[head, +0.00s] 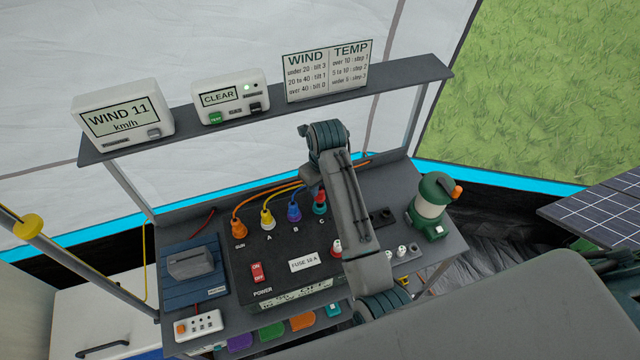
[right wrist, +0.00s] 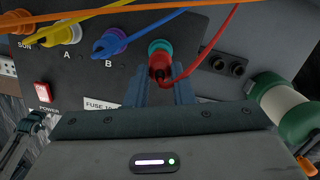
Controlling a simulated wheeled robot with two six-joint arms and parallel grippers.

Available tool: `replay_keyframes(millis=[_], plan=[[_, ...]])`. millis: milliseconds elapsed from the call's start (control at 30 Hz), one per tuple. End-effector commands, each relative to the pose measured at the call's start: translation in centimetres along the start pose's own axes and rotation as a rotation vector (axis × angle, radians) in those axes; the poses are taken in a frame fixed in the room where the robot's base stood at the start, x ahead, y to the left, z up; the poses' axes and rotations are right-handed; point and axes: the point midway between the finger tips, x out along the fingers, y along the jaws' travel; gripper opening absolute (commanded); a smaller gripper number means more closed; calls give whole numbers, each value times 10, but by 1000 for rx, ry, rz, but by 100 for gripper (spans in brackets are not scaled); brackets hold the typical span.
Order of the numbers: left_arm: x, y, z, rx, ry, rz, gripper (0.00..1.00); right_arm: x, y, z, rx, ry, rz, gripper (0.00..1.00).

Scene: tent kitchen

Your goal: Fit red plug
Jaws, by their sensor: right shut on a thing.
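The red plug (right wrist: 157,72) with its red cable (right wrist: 222,42) is between the fingertips of my right gripper (right wrist: 160,88), which is shut on it. The plug's nose is at the teal socket ring (right wrist: 160,48); I cannot tell how deep it sits. In the head view the red plug (head: 319,196) shows at the teal socket C (head: 320,209) on the dark power box (head: 262,250). My right arm hides part of the box and most of the gripper there.
Orange (head: 239,227), yellow (head: 267,218) and blue (head: 294,212) plugs sit left of C, their cables running close by. A green lantern (head: 430,205) stands at the right. A shelf (head: 180,132) with display units spans above. A blue box (head: 192,268) is at the left.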

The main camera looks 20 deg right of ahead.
Motion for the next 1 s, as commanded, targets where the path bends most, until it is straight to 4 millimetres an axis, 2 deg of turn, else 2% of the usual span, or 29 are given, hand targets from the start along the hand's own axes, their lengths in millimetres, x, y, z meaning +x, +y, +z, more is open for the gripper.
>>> replay_keyframes(millis=[433, 1000], plan=[[0, 0, 0, 0, 1, 0, 74, 1, 0, 0, 0, 0, 0, 0], [0, 0, 0, 0, 1, 0, 74, 12, 0, -1, 0, 0, 0, 0]])
